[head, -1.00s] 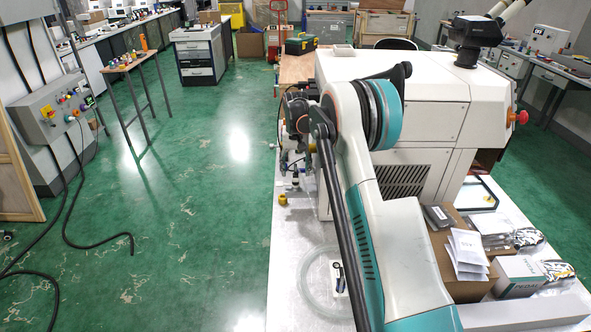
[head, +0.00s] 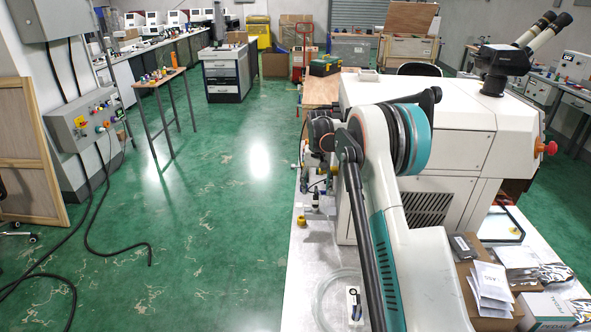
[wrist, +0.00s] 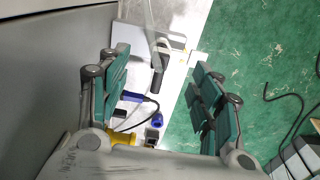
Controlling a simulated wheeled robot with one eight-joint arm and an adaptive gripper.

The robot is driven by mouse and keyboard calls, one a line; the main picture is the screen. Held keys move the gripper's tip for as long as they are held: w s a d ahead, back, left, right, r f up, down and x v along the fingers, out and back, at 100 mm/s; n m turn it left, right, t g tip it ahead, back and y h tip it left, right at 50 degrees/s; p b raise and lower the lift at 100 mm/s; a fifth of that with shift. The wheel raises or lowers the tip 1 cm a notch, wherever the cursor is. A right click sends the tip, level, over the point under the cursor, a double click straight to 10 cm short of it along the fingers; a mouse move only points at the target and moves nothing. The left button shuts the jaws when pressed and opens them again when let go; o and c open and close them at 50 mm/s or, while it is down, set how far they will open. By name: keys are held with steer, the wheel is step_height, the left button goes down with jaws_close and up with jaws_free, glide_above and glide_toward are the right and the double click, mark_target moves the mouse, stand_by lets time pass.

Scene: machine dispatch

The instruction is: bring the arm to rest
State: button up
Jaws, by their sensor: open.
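My gripper (wrist: 163,100) shows in the wrist view with its two green-padded fingers wide apart and nothing between them. It is above the edge of a white table (wrist: 178,60), with the green floor to the right. Below and between the fingers I see a blue connector with a black cable (wrist: 133,97) and another blue piece (wrist: 157,119). In the head view my white and teal arm stands in front of a white machine (head: 470,115). The gripper itself is mostly hidden there behind the arm.
The white table (head: 318,255) holds a cardboard box (head: 490,318) with papers and a coil of clear tubing (head: 325,298). A microscope (head: 497,60) stands on the machine. Green floor (head: 215,235) is open to the left, with black cables (head: 118,252) near the wall box.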

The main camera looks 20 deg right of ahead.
steer(key=s+a+r+n+t+b, duration=0.1)
steer(key=s+a+r+t+b, duration=0.1)
steer(key=s+a+r, duration=0.55)
steer(key=s+a+r+n+t+b, duration=0.1)
steer(key=s+a+r+t, duration=0.15)
steer(key=s+r, duration=0.9)
steer(key=s+a+f+n+t+b, duration=0.1)
steer(key=s+a+f, duration=0.1)
steer(key=s, duration=0.6)
steer(key=s+a+f, duration=0.2)
steer(key=s, duration=0.6)
steer(key=s+a+f+n+t+b, duration=0.1)
steer(key=s+a+f, duration=0.1)
steer(key=s, duration=0.6)
steer(key=shift+s+a+f+n+t+b, duration=0.15)
steer(key=shift+s+f+n+t+b, duration=0.2)
steer(key=shift+f, duration=0.2)
